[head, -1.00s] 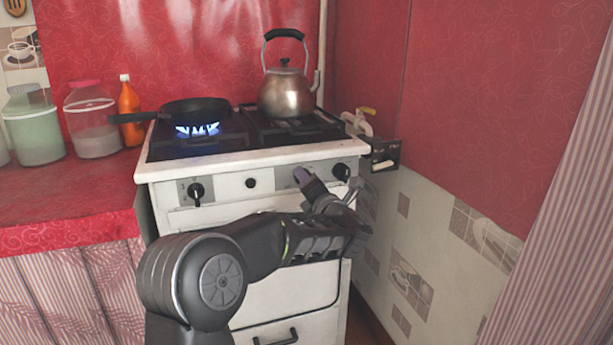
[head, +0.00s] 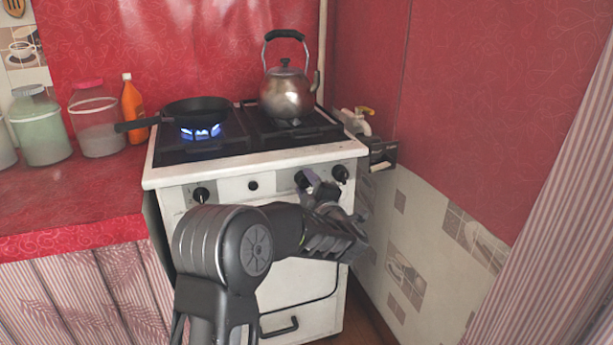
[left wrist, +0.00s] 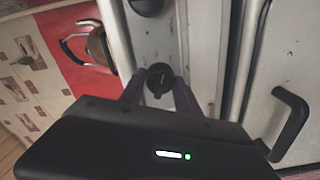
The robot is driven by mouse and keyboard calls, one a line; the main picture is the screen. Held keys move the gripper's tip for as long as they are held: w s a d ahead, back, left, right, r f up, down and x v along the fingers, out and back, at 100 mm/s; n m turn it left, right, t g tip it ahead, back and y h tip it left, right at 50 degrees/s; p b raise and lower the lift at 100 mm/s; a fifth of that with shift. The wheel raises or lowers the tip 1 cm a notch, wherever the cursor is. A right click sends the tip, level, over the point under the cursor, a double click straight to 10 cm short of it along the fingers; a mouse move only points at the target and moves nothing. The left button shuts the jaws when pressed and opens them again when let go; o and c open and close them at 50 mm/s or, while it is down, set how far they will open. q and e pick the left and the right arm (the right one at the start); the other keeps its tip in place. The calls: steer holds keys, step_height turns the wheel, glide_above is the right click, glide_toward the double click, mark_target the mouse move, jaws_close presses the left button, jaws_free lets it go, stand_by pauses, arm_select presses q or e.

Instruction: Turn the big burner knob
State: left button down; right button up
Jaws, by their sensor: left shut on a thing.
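The white stove has black knobs on its front panel. One knob (head: 302,180), right of the panel's middle, is at the fingertips of my left gripper (head: 310,183). In the left wrist view this round black knob (left wrist: 159,76) sits between the two fingers of the left gripper (left wrist: 158,90), which is shut on it. I cannot read any markings that tell which knob serves which burner. My right gripper is not in view.
A pan (head: 195,110) stands over a lit blue flame (head: 201,132); a kettle (head: 287,92) stands on the right side. An oven handle (left wrist: 289,122) lies near the left gripper. The tiled wall (head: 410,250) is close on the right. Jars (head: 97,118) stand on the red counter.

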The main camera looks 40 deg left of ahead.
arm_select(q)
steer(key=m+p, duration=0.2)
steer(key=m, duration=0.1)
steer(key=shift+r, duration=0.1)
steer(key=shift+m+p, duration=0.7)
steer(key=shift+m, duration=0.2)
steer(key=c, duration=0.9)
jaws_free()
